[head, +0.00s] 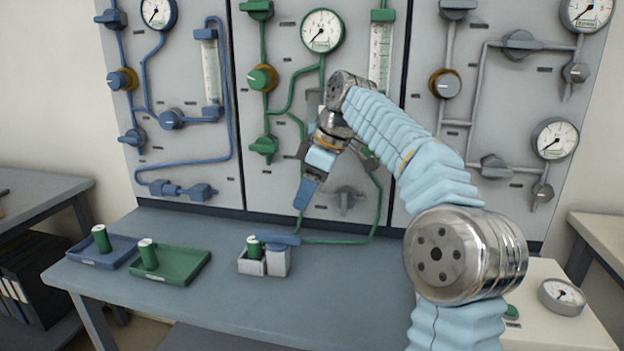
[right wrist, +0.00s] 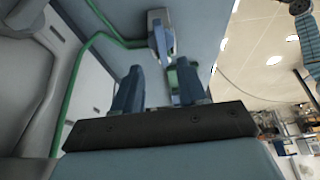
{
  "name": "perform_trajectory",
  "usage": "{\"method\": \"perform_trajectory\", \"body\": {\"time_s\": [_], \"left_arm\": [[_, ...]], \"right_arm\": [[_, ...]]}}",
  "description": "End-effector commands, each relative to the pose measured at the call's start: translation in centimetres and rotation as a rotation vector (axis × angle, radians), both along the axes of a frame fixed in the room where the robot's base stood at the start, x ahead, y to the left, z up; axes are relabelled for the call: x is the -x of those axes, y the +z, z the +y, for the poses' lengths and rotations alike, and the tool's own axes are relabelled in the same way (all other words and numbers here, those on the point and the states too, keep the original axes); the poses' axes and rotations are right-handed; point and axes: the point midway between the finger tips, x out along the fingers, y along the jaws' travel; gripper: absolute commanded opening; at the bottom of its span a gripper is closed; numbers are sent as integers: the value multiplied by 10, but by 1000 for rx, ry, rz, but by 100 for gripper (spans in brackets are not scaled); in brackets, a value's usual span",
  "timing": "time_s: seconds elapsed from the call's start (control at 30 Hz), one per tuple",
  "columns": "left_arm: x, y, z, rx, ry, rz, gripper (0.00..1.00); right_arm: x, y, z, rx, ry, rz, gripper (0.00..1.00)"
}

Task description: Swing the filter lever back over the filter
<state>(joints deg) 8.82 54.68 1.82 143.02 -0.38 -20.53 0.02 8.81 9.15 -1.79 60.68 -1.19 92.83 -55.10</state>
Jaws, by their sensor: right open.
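The filter holder (head: 251,267) is a small pale grey box on the bench, with a green filter (head: 254,248) upright in it. A taller grey post (head: 278,263) stands at its right. The blue filter lever (head: 281,239) lies on the post and reaches left, close behind the filter's top; whether it covers any of it I cannot tell. My right gripper (head: 303,196) points down above the lever, apart from it. In the right wrist view its two fingers (right wrist: 158,78) are apart, with the holder and lever (right wrist: 160,40) beyond them. My left gripper is not in view.
A blue tray (head: 80,258) and a green tray (head: 188,275), each with a green cylinder, stand on the bench at left. Behind is a panel of gauges, valves and pipes; a green pipe (head: 335,241) runs low near the holder. The bench front is clear.

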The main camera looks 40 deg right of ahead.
Motion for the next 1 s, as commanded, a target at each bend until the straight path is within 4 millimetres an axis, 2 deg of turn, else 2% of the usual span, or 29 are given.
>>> {"method": "perform_trajectory", "body": {"time_s": [0.1, 0.3, 1.0], "left_arm": [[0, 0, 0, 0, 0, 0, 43], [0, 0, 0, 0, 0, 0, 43], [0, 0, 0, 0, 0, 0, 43]], "right_arm": [[5, 19, -5, 1, -1, -2, 42], [10, 32, -9, 0, 0, 0, 42], [10, 33, -9, 0, 0, 0, 42]]}}
